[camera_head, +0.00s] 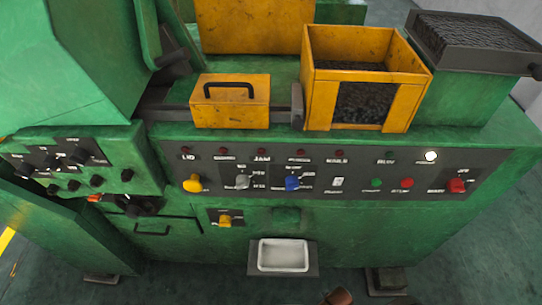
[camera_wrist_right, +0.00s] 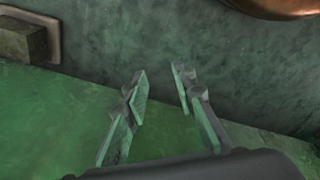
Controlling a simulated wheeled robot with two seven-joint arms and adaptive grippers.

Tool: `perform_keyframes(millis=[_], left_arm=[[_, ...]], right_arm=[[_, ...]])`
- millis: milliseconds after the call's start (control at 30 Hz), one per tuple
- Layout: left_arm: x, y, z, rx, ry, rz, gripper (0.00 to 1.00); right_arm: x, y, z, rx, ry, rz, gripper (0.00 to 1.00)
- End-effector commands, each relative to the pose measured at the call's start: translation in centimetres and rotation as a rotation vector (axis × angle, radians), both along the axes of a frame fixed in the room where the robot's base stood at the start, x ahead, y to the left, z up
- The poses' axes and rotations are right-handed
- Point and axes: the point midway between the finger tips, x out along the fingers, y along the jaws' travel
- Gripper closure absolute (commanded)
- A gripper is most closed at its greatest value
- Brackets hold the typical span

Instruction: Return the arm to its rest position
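My right gripper (camera_wrist_right: 160,92) shows in the right wrist view. Its two fingers stand apart with nothing between them, so it is open and empty. Behind the fingers are a dark grey-green surface (camera_wrist_right: 190,40) and a brighter green surface (camera_wrist_right: 45,110). In the head view only a small brown rounded piece (camera_head: 338,297) shows at the bottom edge; I cannot tell what it is. Neither gripper shows in the head view. My left gripper is not in view.
A green machine (camera_head: 350,225) with a dark control panel (camera_head: 330,172) fills the head view. A yellow lidded box (camera_head: 232,112), an open yellow bin (camera_head: 320,100) of dark pieces and a black tray (camera_head: 470,55) stand on top. A white tray (camera_head: 283,256) sits low in front.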

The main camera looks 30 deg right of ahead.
Motion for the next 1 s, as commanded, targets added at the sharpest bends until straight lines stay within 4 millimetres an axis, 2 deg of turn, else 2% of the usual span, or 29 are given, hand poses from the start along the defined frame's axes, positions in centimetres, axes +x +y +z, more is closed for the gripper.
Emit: perform_keyframes(millis=[33,200,267,400,600,700,800,1000], left_arm=[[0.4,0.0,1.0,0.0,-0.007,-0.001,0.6],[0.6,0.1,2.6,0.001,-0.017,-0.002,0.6],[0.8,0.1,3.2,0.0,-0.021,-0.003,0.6],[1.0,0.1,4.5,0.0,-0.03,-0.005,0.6],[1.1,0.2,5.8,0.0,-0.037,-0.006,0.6],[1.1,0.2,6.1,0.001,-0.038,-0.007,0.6],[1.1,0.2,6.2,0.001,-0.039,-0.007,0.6],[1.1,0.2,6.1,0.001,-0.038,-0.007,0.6]], right_arm=[[-1.0,0.2,-1.7,0.003,0.013,0.005,0.75],[-5.3,0.6,-8.0,0.011,0.039,0.023,0.75],[-7.2,0.7,-9.9,0.013,0.048,0.031,0.75],[-12.2,0.8,-13.2,0.018,0.07,0.047,0.75],[-18.5,0.6,-15.3,0.021,0.093,0.065,0.75],[-20.2,0.5,-15.7,0.022,0.097,0.071,0.75],[-21.1,0.4,-15.8,0.022,0.1,0.073,0.75],[-21.3,0.4,-15.9,0.022,0.1,0.074,0.75]])
